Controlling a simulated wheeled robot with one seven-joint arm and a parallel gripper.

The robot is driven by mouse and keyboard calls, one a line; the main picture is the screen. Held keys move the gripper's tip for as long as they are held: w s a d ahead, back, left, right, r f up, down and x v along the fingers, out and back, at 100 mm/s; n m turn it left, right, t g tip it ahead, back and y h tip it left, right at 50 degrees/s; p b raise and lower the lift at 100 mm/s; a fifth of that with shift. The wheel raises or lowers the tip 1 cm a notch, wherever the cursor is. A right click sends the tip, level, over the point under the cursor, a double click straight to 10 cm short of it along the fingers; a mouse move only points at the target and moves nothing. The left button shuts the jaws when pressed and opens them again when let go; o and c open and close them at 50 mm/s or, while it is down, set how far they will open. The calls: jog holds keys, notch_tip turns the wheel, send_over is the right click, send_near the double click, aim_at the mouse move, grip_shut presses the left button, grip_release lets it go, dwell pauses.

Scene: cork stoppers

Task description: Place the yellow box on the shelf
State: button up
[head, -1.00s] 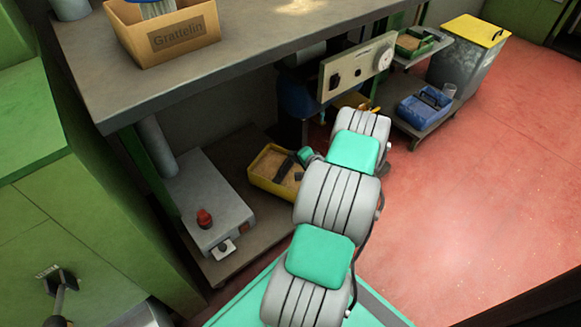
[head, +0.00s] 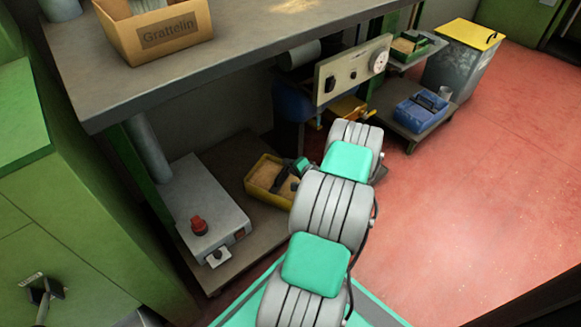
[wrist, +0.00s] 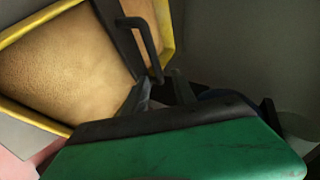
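The yellow box (head: 248,184) is an open-topped tray with tan, cork-coloured contents, standing on the low grey shelf (head: 253,233) under the workbench. In the wrist view, its yellow rim (wrist: 30,116) and a dark handle bar (wrist: 148,38) across its middle show close up. My gripper (wrist: 160,82) is beside the handle with its two dark fingers apart. I see nothing clearly held between them; whether a finger touches the handle cannot be told. In the head view, my arm partly covers the box's right side, and the fingertips are hard to make out.
A grey control box (head: 208,205) with a red button stands left of the yellow box. The grey worktop (head: 245,50) hangs above, carrying a cardboard box (head: 165,35). A trolley at right holds a blue crate (head: 420,110). Open red floor (head: 460,200) lies at right.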

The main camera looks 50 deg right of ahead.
jog(key=p+v, duration=0.5)
jog(key=v, duration=0.7)
jog(key=w+a+r+n+g+y, duration=0.25)
jog(key=w+a+r+n, duration=0.3)
jog(key=a, duration=0.45)
jog(key=w+a+r+n+g+y, duration=0.25)
jog(key=w+a+r+n, duration=0.2)
jog(key=a+r, duration=0.4)
jog(key=s+a+r+n+g, duration=0.1)
jog(key=s+a+r+n, duration=0.1)
jog(key=s+a+r, duration=0.2)
jog(key=s+a+r+n+g+h, duration=0.1)
jog(key=s+a+r+n+g, duration=0.1)
jog(key=s+a, duration=0.4)
jog(key=s+a+r+n+g+h, duration=0.1)
jog(key=s+a+r+n, duration=0.2)
jog(key=a, duration=0.8)
notch_tip(320, 180, up, 3)
jog(key=shift+s+a+f+g, duration=0.15)
jog(key=shift+s+a+g, duration=0.15)
jog(key=shift+s, duration=0.75)
